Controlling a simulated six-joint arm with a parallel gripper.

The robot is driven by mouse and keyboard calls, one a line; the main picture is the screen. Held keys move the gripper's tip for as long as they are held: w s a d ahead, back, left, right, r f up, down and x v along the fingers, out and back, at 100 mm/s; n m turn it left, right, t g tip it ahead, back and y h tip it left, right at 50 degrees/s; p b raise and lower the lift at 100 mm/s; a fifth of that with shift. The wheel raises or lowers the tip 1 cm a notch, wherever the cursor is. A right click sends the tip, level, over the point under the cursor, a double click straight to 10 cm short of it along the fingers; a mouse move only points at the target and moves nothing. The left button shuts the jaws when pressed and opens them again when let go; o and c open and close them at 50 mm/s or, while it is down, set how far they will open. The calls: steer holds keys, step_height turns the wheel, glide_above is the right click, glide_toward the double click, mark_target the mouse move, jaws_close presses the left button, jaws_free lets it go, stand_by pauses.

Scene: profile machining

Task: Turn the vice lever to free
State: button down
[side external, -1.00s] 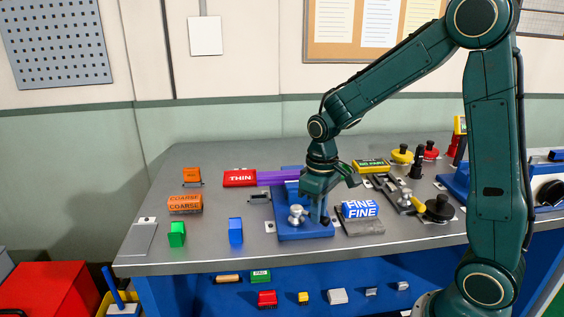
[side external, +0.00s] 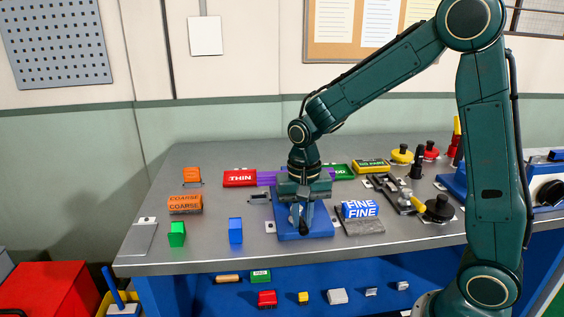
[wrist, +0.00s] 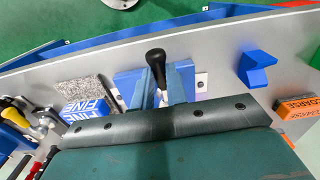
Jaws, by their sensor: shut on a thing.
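The blue vice (side external: 315,228) sits near the bench's front edge. A purple profile (side external: 266,178) runs in from the left behind my gripper. The vice lever has a black knob (side external: 303,228), which points toward the bench front. In the wrist view, the lever's black knob (wrist: 155,58) sticks out between my two fingers. My gripper (side external: 302,208) is low over the vice and shut on the lever; the wrist view shows its fingers (wrist: 163,84) on either side of the lever. The vice jaws are mostly hidden behind my gripper.
A FINE block (side external: 361,210) on a grey pad stands close right of the vice. A blue block (side external: 236,231) and a green block (side external: 177,234) stand left. A red THIN block (side external: 240,178) lies behind left, a green-ended block (side external: 342,171) behind right.

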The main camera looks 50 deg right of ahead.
mark_target(304, 224)
steer(key=shift+w+a+m, duration=0.15)
steer(key=shift+m, duration=0.15)
steer(key=c, duration=1.4)
jaws_free()
steer(key=shift+r, duration=0.15)
step_height(304, 224, up, 14)
steer(key=shift+f, duration=0.2)
steer(key=s+n+t, duration=0.5)
steer(key=s+n, duration=0.4)
steer(key=s, duration=0.9)
steer(key=shift+a+t, duration=0.2)
steer(key=shift+t, duration=0.1)
